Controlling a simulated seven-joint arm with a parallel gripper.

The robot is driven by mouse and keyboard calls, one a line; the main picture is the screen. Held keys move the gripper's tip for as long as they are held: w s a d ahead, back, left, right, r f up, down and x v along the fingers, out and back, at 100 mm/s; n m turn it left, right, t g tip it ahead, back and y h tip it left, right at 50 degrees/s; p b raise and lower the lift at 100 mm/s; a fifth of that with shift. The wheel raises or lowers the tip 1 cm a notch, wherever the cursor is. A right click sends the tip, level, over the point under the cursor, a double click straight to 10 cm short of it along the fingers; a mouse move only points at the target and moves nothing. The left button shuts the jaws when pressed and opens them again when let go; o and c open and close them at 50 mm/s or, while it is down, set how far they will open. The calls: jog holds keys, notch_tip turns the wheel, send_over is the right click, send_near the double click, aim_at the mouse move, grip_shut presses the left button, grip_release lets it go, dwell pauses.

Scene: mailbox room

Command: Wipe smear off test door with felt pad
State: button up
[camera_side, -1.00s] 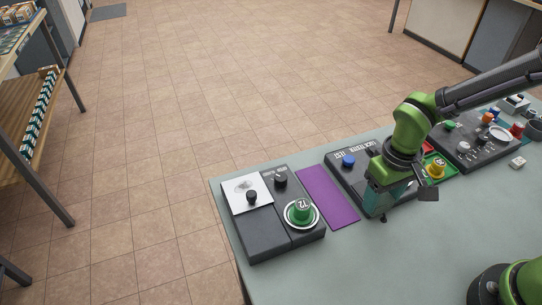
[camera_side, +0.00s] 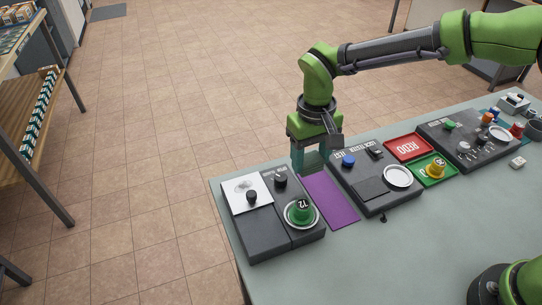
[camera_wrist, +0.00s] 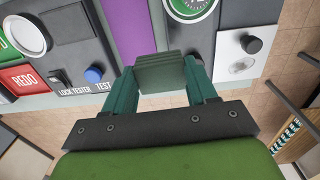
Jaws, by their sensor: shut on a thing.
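The white test door (camera_side: 263,200) lies on the dark panel at the left end of the table, with a grey smear (camera_side: 243,184) and a black knob (camera_side: 251,197). In the wrist view, the door (camera_wrist: 227,45) and its smear (camera_wrist: 237,68) show at the right. My gripper (camera_side: 311,160) is above the far end of the purple strip, to the right of the door. It is shut on a dark green block, the felt pad (camera_wrist: 161,72), held between both fingertips and apart from the door. I cannot make out the pad in the side view.
A green cylinder marked 72 (camera_side: 302,209) stands on a round dish in front of the door. The purple strip (camera_side: 332,205) lies between this panel and the lock tester (camera_side: 372,203). Red (camera_side: 402,148) and green (camera_side: 446,176) trays lie further right.

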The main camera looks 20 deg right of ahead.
notch_tip(320, 180, up, 2)
jog(key=r, duration=0.1)
send_over(261, 182)
jog(key=shift+a+f, duration=0.1)
jog(key=shift+f, duration=3.65)
jog(key=shift+a+f, duration=0.2)
jog(key=shift+a, duration=0.35)
jog(key=shift+a+f, duration=0.15)
jog(key=shift+a, duration=2.9)
jog(key=shift+d+f, duration=0.15)
jog(key=shift+d, duration=3.55)
notch_tip(261, 182, up, 3)
jog(key=shift+w+f, duration=0.1)
jog(key=shift+a+r, duration=0.15)
jog(key=shift+r, duration=2.65)
